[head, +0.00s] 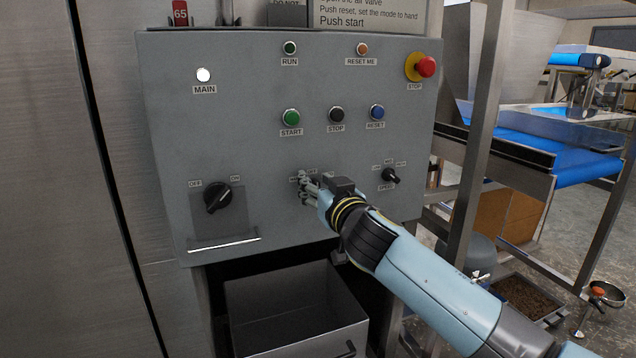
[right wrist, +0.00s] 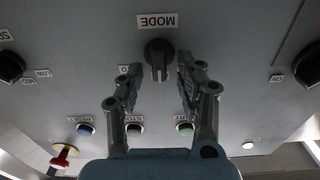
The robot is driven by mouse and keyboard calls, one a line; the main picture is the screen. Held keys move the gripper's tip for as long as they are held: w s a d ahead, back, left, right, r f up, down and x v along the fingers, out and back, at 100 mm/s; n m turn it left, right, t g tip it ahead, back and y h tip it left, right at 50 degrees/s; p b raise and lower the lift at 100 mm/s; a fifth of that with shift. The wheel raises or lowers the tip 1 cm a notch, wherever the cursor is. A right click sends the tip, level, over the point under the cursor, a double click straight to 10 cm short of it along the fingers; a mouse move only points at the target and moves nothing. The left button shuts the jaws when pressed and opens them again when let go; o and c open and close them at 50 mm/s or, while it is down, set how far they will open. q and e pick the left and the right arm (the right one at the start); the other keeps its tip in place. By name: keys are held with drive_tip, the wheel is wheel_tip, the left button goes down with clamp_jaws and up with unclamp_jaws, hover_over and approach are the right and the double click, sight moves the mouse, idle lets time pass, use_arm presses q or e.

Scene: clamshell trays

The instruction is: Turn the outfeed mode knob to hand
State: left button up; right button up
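The outfeed mode knob (right wrist: 158,56) is a black knob under an upside-down MODE label (right wrist: 157,21) in the right wrist view. Its grip bar looks roughly upright in that view. My right gripper (right wrist: 160,80) is open, one finger on each side of the knob, with a visible gap on both sides. In the head view my right gripper (head: 309,188) is at the lower middle of the grey control panel (head: 260,110) and hides the knob. The position labels beside the knob are partly covered by the fingers. My left gripper is not in view.
A black speed knob (head: 390,176) sits just right of my gripper. An OFF/ON switch (head: 217,197) is at the lower left. START (head: 291,117), STOP (head: 336,114) and RESET (head: 377,112) buttons are above, and a red stop button (head: 425,67) is at the upper right.

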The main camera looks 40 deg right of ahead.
drive_tip(key=shift+c, duration=0.2)
clamp_jaws()
drive_tip(key=shift+n, duration=0.4)
drive_tip(key=n, duration=0.6)
drive_tip(key=a+n, duration=0.1)
drive_tip(key=n, duration=0.2)
drive_tip(key=shift+w+a+f, duration=0.1)
drive_tip(key=shift+w+f, duration=0.05)
drive_tip(key=shift+f, duration=0.05)
drive_tip(key=shift+n, duration=0.3)
drive_tip(key=shift+o, duration=0.2)
unclamp_jaws()
drive_tip(key=shift+f, duration=0.1)
